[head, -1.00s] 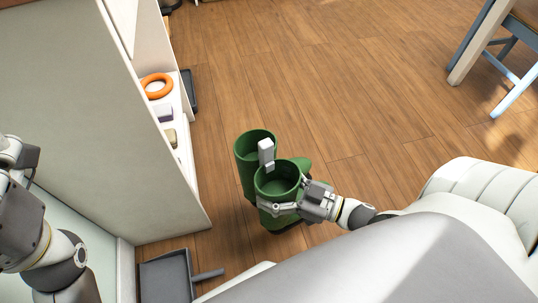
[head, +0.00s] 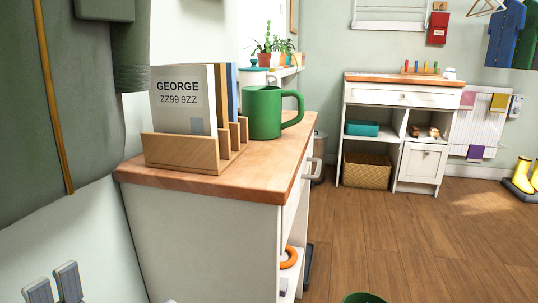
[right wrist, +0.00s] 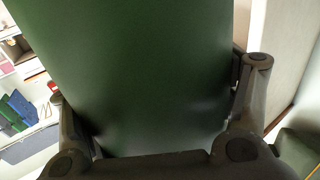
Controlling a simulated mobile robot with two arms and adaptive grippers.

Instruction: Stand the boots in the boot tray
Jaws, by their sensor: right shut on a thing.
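My right gripper (right wrist: 160,135) is shut on a green boot (right wrist: 155,70), which fills the middle of the right wrist view between its fingers. In the head view only a green boot rim (head: 363,298) shows at the bottom edge; I cannot tell whether it is the held boot. The rest of the green boots is out of view. A pair of yellow boots (head: 524,175) stands upright on a dark tray (head: 519,191) at the far right. My left gripper (head: 53,285) is at the bottom left, empty, its two fingers apart.
A white cabinet (head: 205,235) with a wooden top stands close on the left, bearing a green mug (head: 264,113) and a letter rack (head: 180,152). A white shelf unit (head: 394,95) stands at the back wall. The wooden floor (head: 430,235) between is clear.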

